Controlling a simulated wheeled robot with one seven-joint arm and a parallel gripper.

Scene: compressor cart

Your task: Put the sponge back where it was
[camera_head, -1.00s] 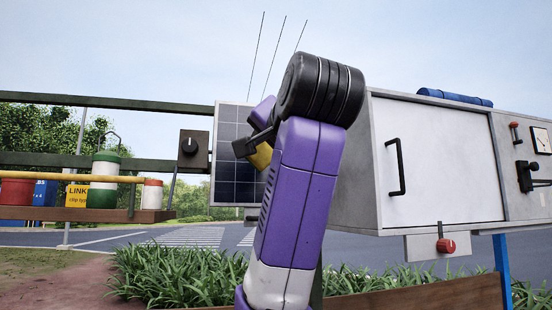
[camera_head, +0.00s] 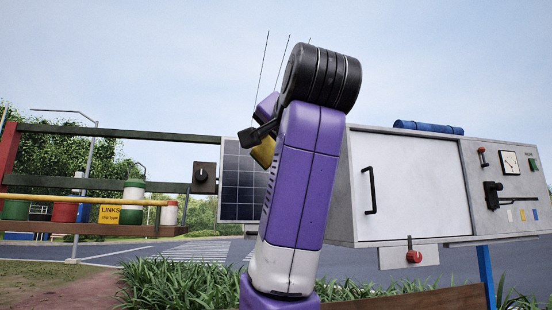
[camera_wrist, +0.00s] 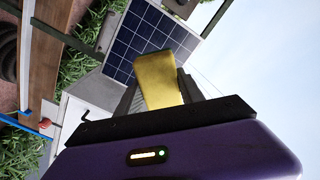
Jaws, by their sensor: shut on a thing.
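The yellow sponge (camera_wrist: 160,82) is held between the jaws of my gripper (camera_wrist: 165,95), seen in the wrist view. In the head view the sponge (camera_head: 263,152) shows as a small yellow patch beside my purple arm, and my gripper (camera_head: 258,135) is partly hidden by the arm. The sponge is in the air, in front of the dark solar panel (camera_head: 240,180) in the picture. I cannot tell how far it is from the panel. In the wrist view the panel (camera_wrist: 128,45) lies behind the sponge.
A grey cabinet (camera_head: 348,190) with a white door (camera_head: 415,190) and black handle stands right. A blue roll (camera_head: 428,127) lies on top. A shelf (camera_head: 100,229) at left holds several cans and a yellow box (camera_head: 108,214). A black knob box (camera_head: 203,178) hangs beside the panel.

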